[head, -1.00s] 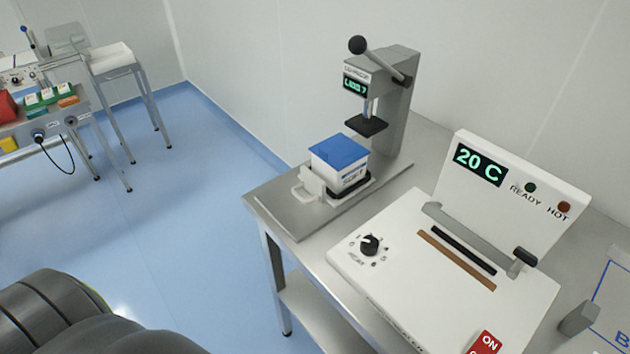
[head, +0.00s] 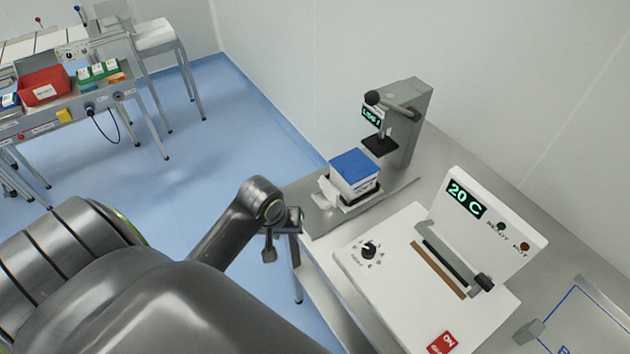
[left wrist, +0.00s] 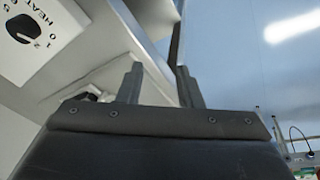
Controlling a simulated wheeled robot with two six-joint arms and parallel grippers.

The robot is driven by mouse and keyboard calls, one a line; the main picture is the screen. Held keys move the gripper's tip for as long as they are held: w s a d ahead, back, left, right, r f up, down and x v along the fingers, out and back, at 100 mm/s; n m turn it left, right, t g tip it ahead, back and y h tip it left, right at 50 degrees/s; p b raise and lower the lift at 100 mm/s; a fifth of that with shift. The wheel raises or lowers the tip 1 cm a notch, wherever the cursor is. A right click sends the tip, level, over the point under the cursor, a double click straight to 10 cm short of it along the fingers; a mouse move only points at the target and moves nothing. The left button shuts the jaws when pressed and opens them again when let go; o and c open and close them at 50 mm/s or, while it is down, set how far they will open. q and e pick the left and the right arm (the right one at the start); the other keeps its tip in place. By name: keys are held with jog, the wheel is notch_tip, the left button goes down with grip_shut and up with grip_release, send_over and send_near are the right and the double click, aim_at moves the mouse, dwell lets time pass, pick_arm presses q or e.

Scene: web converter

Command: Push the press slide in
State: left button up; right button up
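The press (head: 405,130) stands at the back of the steel table, with a black ball-ended lever and a dark press pad raised over the bed. Its slide, with a pale handle (head: 326,192) at the front left, carries a white box with a blue top (head: 354,168). The box sits forward of the pad, not beneath it. My left gripper (head: 282,240) is beside the table's left edge, in front of and below the slide handle, apart from it. In the left wrist view the two fingers (left wrist: 158,88) stand apart with nothing between them. My right gripper is not in view.
A white heat sealer (head: 400,290) with a "20 C" display fills the table right of my left gripper. The steel table edge (head: 325,270) is close to the gripper. Open blue floor (head: 230,120) lies left. Another bench with a red bin (head: 45,90) stands far left.

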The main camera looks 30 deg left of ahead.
pick_arm(q)
jog(key=w+a+r+n+g, duration=0.1)
jog(key=w+a+r+n, duration=0.2)
jog(key=w+r+n, duration=0.75)
jog(key=m+b, duration=0.3)
jog(key=b, duration=0.5)
send_near(316, 199)
jog(key=shift+h, duration=0.3)
jog(key=f, duration=0.4)
jog(key=w+f, duration=0.1)
jog(key=f, duration=0.1)
jog(key=shift+a+f, duration=0.1)
jog(key=shift+w+f, duration=0.15)
jog(key=shift+f, duration=0.65)
jog(key=shift+c, duration=0.2)
grip_shut()
